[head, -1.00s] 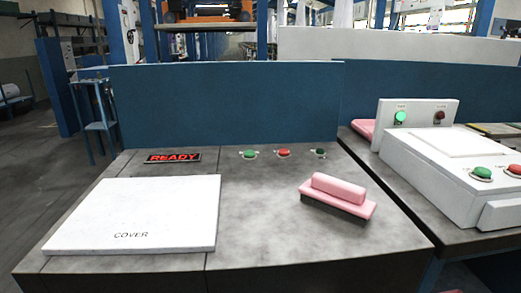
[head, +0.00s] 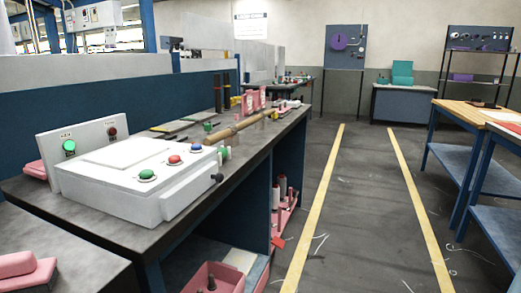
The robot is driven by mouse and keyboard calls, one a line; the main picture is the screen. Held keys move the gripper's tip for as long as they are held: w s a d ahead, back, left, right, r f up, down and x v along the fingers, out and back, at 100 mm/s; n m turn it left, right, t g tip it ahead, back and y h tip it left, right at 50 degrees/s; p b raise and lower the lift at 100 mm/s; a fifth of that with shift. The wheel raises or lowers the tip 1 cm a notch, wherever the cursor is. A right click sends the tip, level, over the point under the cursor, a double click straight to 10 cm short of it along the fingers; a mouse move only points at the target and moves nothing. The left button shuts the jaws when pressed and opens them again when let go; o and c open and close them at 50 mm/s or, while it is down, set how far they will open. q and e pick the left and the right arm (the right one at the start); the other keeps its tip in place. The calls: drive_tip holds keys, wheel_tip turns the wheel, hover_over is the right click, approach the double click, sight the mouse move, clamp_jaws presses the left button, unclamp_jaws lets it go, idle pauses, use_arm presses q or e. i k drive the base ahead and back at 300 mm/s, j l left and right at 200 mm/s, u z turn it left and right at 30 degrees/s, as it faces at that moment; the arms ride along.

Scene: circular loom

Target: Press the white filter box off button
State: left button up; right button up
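The white filter box (head: 128,181) sits on the dark bench top at the left of the head view. Its top carries a green button (head: 147,175), a red button (head: 174,160) and a blue button (head: 196,147) in a row along the near right edge. I cannot read which one is the off button. An upright white panel (head: 88,147) behind it has a lit green lamp (head: 69,147) and a dark red lamp (head: 112,132). Neither of my grippers is in view.
A wooden-handled tool (head: 235,130) and several small items lie farther along the bench (head: 262,138). A pink bin (head: 215,278) stands below. A clear aisle between yellow floor lines (head: 330,190) runs to the right, with wooden-topped tables (head: 470,112) beyond.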

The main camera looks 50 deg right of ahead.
sight(174, 158)
drive_tip(key=z, duration=1.05)
drive_tip(key=i+l, duration=0.15)
drive_tip(key=l, duration=0.2)
drive_tip(key=i+l+z, duration=0.15)
drive_tip(key=l, duration=0.25)
